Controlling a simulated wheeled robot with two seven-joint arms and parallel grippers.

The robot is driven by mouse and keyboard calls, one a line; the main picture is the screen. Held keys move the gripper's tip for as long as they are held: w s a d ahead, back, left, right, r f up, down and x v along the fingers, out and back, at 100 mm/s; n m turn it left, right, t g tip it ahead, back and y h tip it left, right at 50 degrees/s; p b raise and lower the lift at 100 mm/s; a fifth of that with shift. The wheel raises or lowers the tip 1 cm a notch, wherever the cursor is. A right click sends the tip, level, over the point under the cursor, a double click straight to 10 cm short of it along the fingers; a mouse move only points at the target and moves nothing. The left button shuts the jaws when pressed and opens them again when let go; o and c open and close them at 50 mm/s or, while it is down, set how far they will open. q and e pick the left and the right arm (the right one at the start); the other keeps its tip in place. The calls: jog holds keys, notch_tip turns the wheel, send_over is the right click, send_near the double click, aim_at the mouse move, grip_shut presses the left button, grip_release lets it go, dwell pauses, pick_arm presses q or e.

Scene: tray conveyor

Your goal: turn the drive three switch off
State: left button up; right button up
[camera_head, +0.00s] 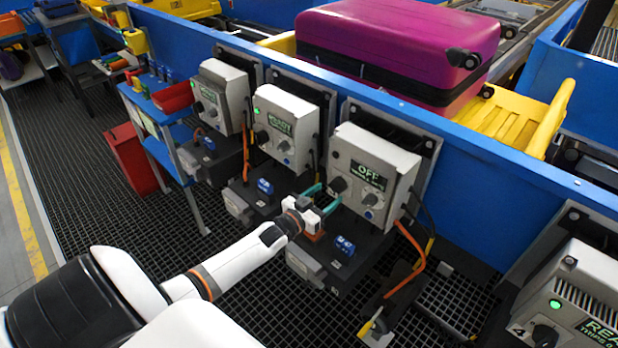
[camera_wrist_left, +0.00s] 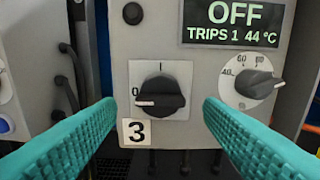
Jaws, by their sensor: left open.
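The drive three box (camera_head: 402,161) is a grey cabinet on the blue wall, and its display reads OFF. In the left wrist view its display (camera_wrist_left: 236,13) reads OFF, TRIPS 1, 44 °C. The black drive three switch (camera_wrist_left: 170,86) sits above the "3" label (camera_wrist_left: 134,131). Its marked pointer end lies to the left, by the 0. It also shows in the head view (camera_head: 338,185). My left gripper (camera_head: 326,198) is open in front of the box. Its teal fingers (camera_wrist_left: 159,108) appear either side of the switch with gaps. My right gripper is not in view.
A grey dial (camera_wrist_left: 258,84) is right of the switch. Two similar drive boxes (camera_head: 287,128) (camera_head: 222,97) with green lights stand to the left. Drive four (camera_head: 570,300) is at lower right. Orange cables (camera_head: 415,262) hang below. A magenta suitcase (camera_head: 390,45) lies behind the wall.

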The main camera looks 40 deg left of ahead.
pick_arm(q)
jog(key=s, duration=0.8)
jog(key=shift+s+a, duration=0.35)
jog(key=s+d+f+g, duration=0.2)
jog(key=s+d+g, duration=0.2)
jog(key=d, duration=0.2)
jog(key=s+d+f+g, duration=0.3)
jog(key=s+d, duration=0.1)
jog(key=d, duration=0.2)
jog(key=s+d+r+m+g+y, duration=0.1)
jog(key=s+d+r+g, duration=0.2)
jog(key=s, duration=0.4)
jog(key=s+d+r+g, duration=0.1)
jog(key=s+d+g, duration=0.25)
jog(key=s, duration=0.35)
notch_tip(320, 180, down, 28)
jog(key=s+g, duration=0.2)
jog(key=s, duration=0.1)
jog(key=s+a+f, duration=0.1)
jog(key=s+f, duration=0.6)
jog(key=s+a+f+g, duration=0.1)
jog(key=s+a+f, duration=0.1)
jog(key=s+f, duration=0.5)
jog(key=shift+s+a+f+m, duration=0.25)
jog(key=shift+s+a+m, duration=0.05)
jog(key=shift+s, duration=0.4)
